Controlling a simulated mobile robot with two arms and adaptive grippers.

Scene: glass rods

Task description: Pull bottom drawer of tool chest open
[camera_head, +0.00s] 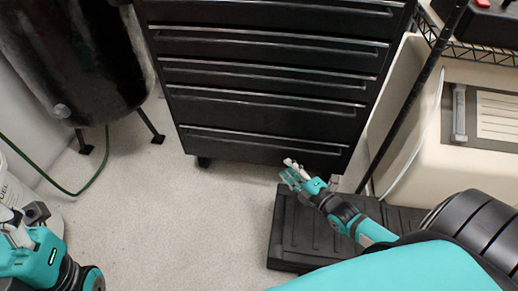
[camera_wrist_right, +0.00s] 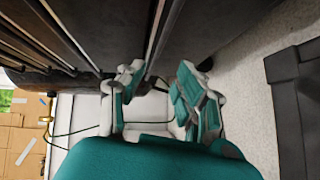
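The black tool chest (camera_head: 265,75) stands at the top centre of the head view, its drawers flush and closed. Its bottom drawer (camera_head: 250,150) has a long metal handle bar along its upper edge. My right gripper (camera_head: 291,168) is in front of the drawer's lower right part. In the right wrist view, the right gripper (camera_wrist_right: 160,88) has its two fingers apart. A handle bar (camera_wrist_right: 153,35) runs toward the gap between them; I cannot tell whether they touch it. My left gripper (camera_head: 18,226) is at the lower left edge, far from the chest; its fingers are unclear.
A black platform (camera_head: 290,235) lies on the floor below my right arm. A black tank (camera_head: 80,60) on legs stands left of the chest, with a green hose (camera_head: 85,185). A beige case (camera_head: 430,150) is at the right. The floor before the chest is clear at centre left.

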